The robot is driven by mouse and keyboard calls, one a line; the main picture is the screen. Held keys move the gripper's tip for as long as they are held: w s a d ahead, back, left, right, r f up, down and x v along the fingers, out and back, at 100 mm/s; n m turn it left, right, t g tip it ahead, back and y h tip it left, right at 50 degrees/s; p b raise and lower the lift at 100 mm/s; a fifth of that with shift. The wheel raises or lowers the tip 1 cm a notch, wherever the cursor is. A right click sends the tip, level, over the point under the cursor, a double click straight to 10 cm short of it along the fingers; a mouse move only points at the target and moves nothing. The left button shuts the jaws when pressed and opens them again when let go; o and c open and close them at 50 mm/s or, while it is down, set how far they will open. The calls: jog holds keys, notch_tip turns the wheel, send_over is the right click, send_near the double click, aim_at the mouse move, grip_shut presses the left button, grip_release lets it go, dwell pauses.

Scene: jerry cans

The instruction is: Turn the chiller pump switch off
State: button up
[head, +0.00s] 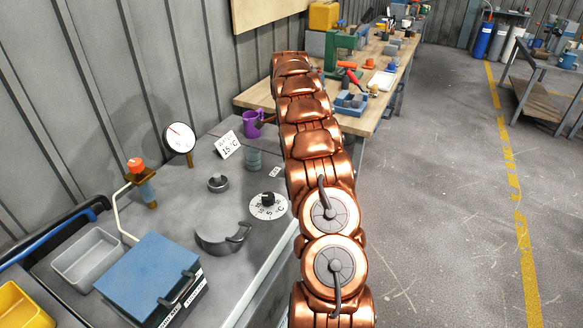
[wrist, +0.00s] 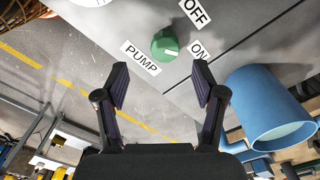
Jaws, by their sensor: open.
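The green pump knob (wrist: 165,44) sits on a grey surface in the wrist view, beside a PUMP label (wrist: 140,58). An ON label (wrist: 198,50) lies to its right and an OFF label (wrist: 195,12) above right. The knob's white mark faces the ON label. My gripper (wrist: 161,83) is open and empty, its fingertips apart on either side of the picture below the knob, not touching it. In the head view my copper arm hides the knob and the gripper.
A blue cylindrical vessel (wrist: 270,105) stands right of my gripper in the wrist view.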

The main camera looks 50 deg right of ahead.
jog(key=shift+d+f+m, duration=0.4)
jog(key=shift+d+f, duration=0.05)
jog(key=shift+d, duration=0.35)
jog(key=shift+d+f, duration=0.1)
jog(key=shift+f, duration=0.1)
jog(key=shift+f+p, duration=1.1)
jog(key=shift+f, duration=2.7)
jog(key=shift+c, duration=0.4)
